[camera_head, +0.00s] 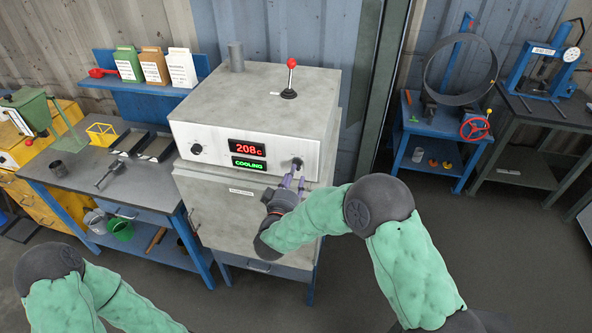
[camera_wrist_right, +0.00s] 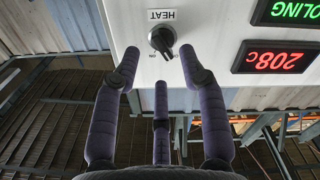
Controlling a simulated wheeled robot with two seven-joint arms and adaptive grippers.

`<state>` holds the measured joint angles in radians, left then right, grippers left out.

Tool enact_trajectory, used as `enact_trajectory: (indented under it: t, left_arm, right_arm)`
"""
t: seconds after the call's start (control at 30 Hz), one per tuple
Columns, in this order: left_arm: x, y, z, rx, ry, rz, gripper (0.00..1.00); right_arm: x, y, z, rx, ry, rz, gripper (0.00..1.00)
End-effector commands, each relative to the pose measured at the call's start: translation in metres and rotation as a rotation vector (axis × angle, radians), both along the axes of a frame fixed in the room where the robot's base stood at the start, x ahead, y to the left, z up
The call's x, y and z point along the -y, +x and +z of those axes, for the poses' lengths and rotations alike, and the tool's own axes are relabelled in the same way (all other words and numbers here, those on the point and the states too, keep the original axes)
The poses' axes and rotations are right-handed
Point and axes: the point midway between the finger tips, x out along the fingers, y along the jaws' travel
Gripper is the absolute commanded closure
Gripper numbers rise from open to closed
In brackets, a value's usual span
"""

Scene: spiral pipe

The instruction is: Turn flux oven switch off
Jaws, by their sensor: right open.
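The grey flux oven (camera_head: 250,115) stands in the middle of the head view. Its red display (camera_head: 247,147) reads 208c, and the green one below (camera_head: 249,164) reads COOLING. A dark switch knob (camera_head: 297,163) is at the right of its front panel. My left gripper is out of view.
A second knob (camera_head: 196,149) is at the panel's left. A red-tipped lever (camera_head: 290,78) and a short pipe (camera_head: 236,57) stand on the oven top. A workbench (camera_head: 85,180) is close on the left; a blue stand (camera_head: 432,140) is at right. Open floor lies between.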

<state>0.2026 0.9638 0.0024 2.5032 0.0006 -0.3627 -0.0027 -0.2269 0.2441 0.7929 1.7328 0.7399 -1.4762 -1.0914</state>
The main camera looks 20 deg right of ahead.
Motion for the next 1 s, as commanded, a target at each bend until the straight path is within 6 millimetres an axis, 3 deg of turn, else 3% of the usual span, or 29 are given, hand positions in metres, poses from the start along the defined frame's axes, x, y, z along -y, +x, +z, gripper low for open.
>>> enact_trajectory:
  t: [0.2, 0.4, 1.0]
  left_arm:
    - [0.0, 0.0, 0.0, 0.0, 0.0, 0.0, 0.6]
    - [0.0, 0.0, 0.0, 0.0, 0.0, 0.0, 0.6]
    - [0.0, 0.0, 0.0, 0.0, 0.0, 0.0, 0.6]
  right_arm:
    - [-0.023, -0.037, 0.001, 0.002, -0.001, 0.002, 0.57]
    - [-0.035, -0.057, 0.001, 0.001, -0.002, 0.0, 0.57]
    - [-0.037, -0.062, 0.0, 0.001, -0.002, -0.003, 0.57]
